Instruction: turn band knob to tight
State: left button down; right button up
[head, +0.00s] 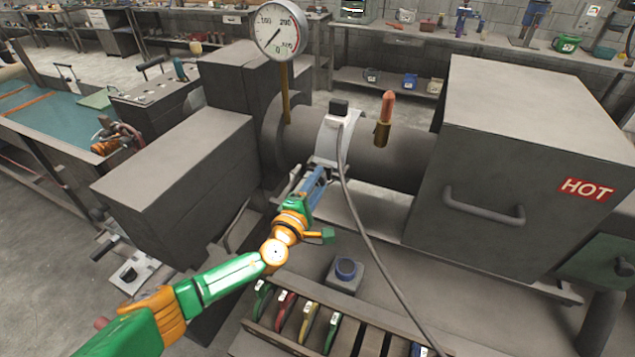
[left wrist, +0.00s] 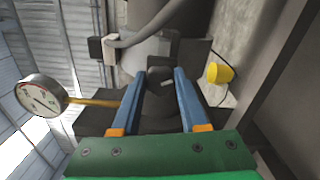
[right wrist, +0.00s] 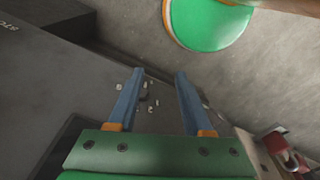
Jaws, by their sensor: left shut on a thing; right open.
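A light grey band (head: 336,133) wraps around the dark horizontal tube, with a small black block on top of it. My left gripper (head: 316,176) reaches the front lower side of the band. In the left wrist view, a dark knob (left wrist: 160,76) with a small pale mark sits between the blue fingers, and my left gripper (left wrist: 165,84) is shut on it. In the head view the knob is hidden by the gripper. My right gripper (right wrist: 158,74) is open and empty over a dark surface with small pale marks. The head view does not show it.
A dial gauge (head: 279,33) on a brass stem and an orange-tipped brass fitting (head: 384,119) rise from the tube (head: 404,154). A grey cable (head: 362,225) hangs in front. A large box marked HOT (head: 536,160) stands right.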

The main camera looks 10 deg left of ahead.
pick_arm(q)
jog(key=shift+w+m, duration=0.1)
jog(key=shift+m, duration=6.7)
jog(key=shift+a, duration=0.1)
jog(key=shift+c, duration=2.2)
grip_release()
jog(key=shift+f, duration=0.15)
